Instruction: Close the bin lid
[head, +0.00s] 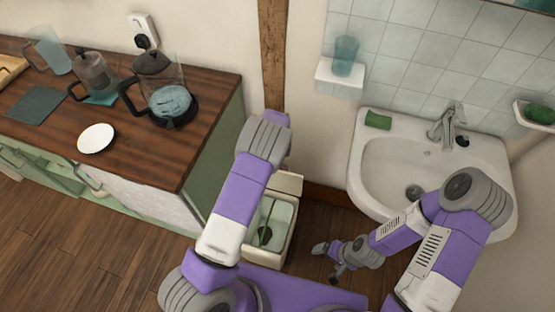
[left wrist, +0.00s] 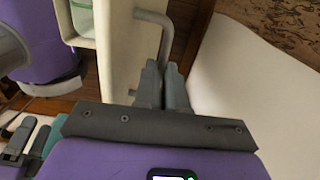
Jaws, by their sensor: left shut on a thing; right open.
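The cream bin (head: 286,243) stands on the floor between the counter and the sink, partly hidden by my left arm. Its lid (head: 287,183) is raised at the back, and the pale green inside with a dark object shows. In the left wrist view the lid (left wrist: 117,55) is a cream panel seen nearly edge-on, with a bent grey handle (left wrist: 166,35). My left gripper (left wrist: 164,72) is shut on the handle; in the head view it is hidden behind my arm. My right gripper (head: 329,260) is open and empty, low to the right of the bin.
A wooden counter (head: 60,130) with a coffee maker (head: 155,75), a white plate (head: 96,138) and other items stands at left. A white sink (head: 375,160) hangs on the right wall. A wooden post (head: 272,55) rises behind the bin. Floor at lower left is clear.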

